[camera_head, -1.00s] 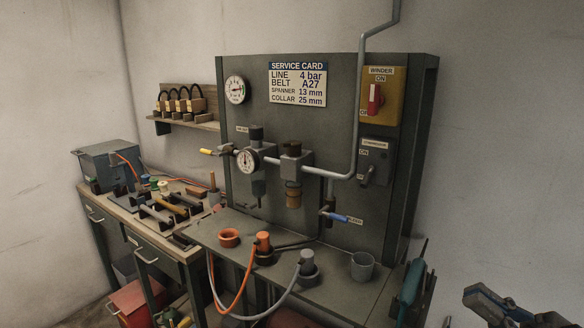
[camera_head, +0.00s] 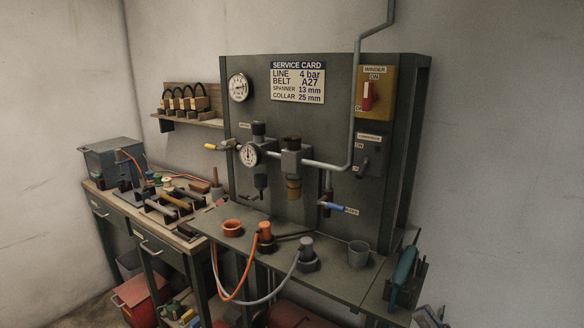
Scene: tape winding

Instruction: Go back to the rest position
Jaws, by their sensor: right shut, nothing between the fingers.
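My right gripper (camera_head: 430,318) shows only as a small part at the bottom edge, right of centre, below the bench's right end. It is shut and empty, clear of the panel and bench. Most of it is cut off by the frame. My left gripper is not in view. The dark panel (camera_head: 330,220) stands against the wall with its service card (camera_head: 298,82), gauges and switches.
The panel's shelf (camera_head: 335,277) holds an orange ring (camera_head: 232,227), hose plugs and a grey cup (camera_head: 358,253). A teal-handled tool (camera_head: 405,268) stands in a holder at its right end. A workbench (camera_head: 130,210) with tools is at left. The right wall area is clear.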

